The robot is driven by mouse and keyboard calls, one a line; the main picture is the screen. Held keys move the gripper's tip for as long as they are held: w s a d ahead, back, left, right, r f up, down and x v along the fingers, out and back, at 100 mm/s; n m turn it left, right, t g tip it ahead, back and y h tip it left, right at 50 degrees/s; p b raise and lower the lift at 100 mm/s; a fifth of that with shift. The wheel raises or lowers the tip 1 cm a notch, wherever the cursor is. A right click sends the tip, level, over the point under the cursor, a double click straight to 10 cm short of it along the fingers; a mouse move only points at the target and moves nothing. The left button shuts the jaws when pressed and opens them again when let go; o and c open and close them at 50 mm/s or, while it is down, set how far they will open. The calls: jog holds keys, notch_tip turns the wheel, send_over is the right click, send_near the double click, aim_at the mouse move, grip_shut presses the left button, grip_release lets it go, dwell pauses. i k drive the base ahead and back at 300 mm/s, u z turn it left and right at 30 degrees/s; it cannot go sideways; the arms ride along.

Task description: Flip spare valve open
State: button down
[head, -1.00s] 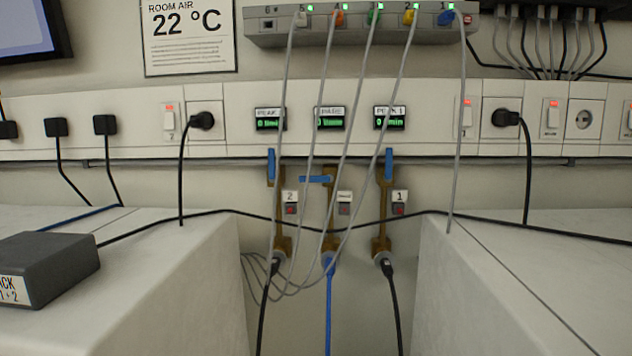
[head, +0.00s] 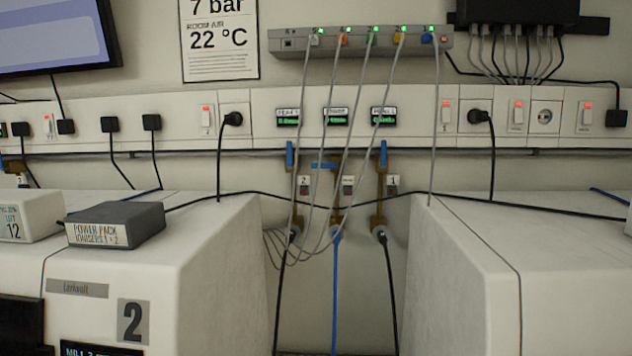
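Three brass valves with blue lever handles are on the back wall, in the gap between two white machines. The middle valve's blue handle (head: 323,165) lies horizontal, and its small tag (head: 348,181) is too small to read now. A blue hose (head: 336,290) hangs below it. The left valve's handle (head: 290,155) stands vertical, with a tag (head: 304,181) marked 2. The right valve's handle (head: 383,153) stands vertical, with a tag (head: 393,180) marked 1. Black hoses hang from these two. My gripper is not in view. Grey cables partly cross the valves.
A left machine (head: 200,250) marked 2 and a right machine (head: 460,260) flank the gap. A dark power pack (head: 116,225) sits on the left machine. Grey cables hang from a network switch (head: 360,41) in front of the wall. A black cable runs across the gap.

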aim_at(336, 165)
jog(key=z, duration=0.05)
jog(key=k, duration=0.1)
jog(key=u, duration=0.4)
jog(key=i, duration=1.3)
jog(key=z, duration=0.35)
